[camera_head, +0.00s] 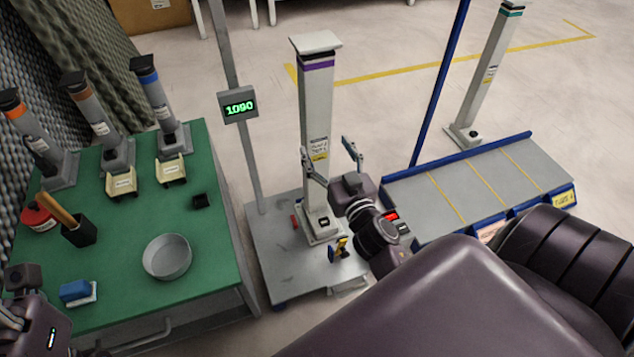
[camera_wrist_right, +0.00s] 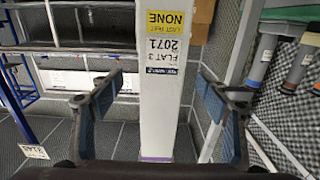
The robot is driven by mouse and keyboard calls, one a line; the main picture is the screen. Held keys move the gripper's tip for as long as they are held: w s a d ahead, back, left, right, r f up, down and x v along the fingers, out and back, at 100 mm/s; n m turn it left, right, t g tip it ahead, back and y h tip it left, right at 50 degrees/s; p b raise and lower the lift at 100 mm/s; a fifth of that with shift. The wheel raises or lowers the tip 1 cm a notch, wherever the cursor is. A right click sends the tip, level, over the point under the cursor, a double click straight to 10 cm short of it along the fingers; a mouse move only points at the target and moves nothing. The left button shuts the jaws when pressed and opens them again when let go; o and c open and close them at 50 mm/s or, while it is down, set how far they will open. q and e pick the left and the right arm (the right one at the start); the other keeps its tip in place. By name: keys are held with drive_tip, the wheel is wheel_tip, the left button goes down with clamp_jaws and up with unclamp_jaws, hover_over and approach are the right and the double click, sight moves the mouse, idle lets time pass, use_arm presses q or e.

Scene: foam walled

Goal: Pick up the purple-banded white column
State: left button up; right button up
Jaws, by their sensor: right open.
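The purple-banded white column (camera_head: 315,110) stands upright on a grey scale platform (camera_head: 265,240), with a flat square cap, a purple band below it and a label lower down. My right gripper (camera_head: 328,158) is open at the column's lower half. In the right wrist view the column (camera_wrist_right: 158,110) shows between the spread fingers of this gripper (camera_wrist_right: 158,98), with visible gaps on both sides and the purple band at the bottom. Whether the column is fully within the finger depth is unclear. Part of my left gripper (camera_head: 35,322) shows at the lower left; its fingers are not clear.
A post with a "1090" display (camera_head: 239,107) rises beside the scale. A green table (camera_head: 130,235) at left holds several grey banded columns, a round pan (camera_head: 167,257) and small items. A blue-edged platform (camera_head: 480,185) with a teal-banded column (camera_head: 487,75) is at right.

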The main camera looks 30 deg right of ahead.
sight(319, 138)
drive_tip(key=b+x, duration=0.1)
drive_tip(key=x, duration=0.3)
drive_tip(key=shift+w+f, duration=0.1)
drive_tip(key=shift+w, duration=0.25)
drive_tip(key=shift+a, duration=0.1)
clamp_jaws()
drive_tip(key=shift+w+r, duration=0.1)
drive_tip(key=shift+r, duration=0.2)
